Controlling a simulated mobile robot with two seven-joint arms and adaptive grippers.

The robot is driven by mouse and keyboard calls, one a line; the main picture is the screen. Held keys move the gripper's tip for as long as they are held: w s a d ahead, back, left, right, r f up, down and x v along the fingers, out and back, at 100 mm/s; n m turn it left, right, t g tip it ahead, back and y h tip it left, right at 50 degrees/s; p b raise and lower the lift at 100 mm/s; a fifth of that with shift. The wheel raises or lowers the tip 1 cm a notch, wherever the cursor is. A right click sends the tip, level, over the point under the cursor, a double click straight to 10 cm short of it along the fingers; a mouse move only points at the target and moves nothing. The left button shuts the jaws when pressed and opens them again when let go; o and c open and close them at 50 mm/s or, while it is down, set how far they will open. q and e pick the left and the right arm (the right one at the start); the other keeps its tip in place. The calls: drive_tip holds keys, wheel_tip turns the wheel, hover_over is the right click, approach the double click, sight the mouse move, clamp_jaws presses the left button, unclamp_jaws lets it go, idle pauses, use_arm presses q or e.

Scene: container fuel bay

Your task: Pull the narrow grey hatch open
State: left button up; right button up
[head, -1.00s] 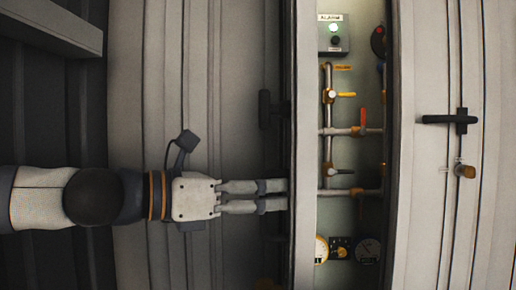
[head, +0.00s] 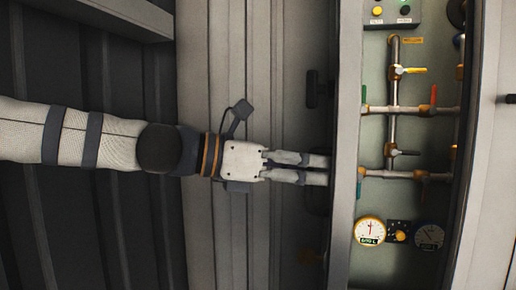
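The narrow grey hatch (head: 292,118) appears to be the upright grey panel left of a lit bay; where it ends against the pale upright strip (head: 347,120) is hard to tell. A dark fitting (head: 314,89) sits near its right edge. My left gripper (head: 328,170) reaches in from the left, its two fingers level and close together with a thin gap. The fingertips are at the panel's right edge, beside the strip. Whether they touch or grip anything there is not clear. My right gripper is not in view.
The bay right of the strip stands open, with pipes (head: 393,109), coloured valve levers, a white gauge (head: 370,231), a dark gauge (head: 429,236) and an indicator box (head: 392,12). A pale panel (head: 497,190) is at far right. Dark ribbed wall (head: 90,235) is at left.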

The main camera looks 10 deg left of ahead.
use_arm(q)
drive_tip(key=w+a, duration=0.2)
drive_tip(key=a, duration=0.8)
drive_tip(key=shift+w+a+r, duration=0.25)
drive_tip(key=shift+w+r, duration=0.1)
drive_tip(key=shift+f, duration=0.1)
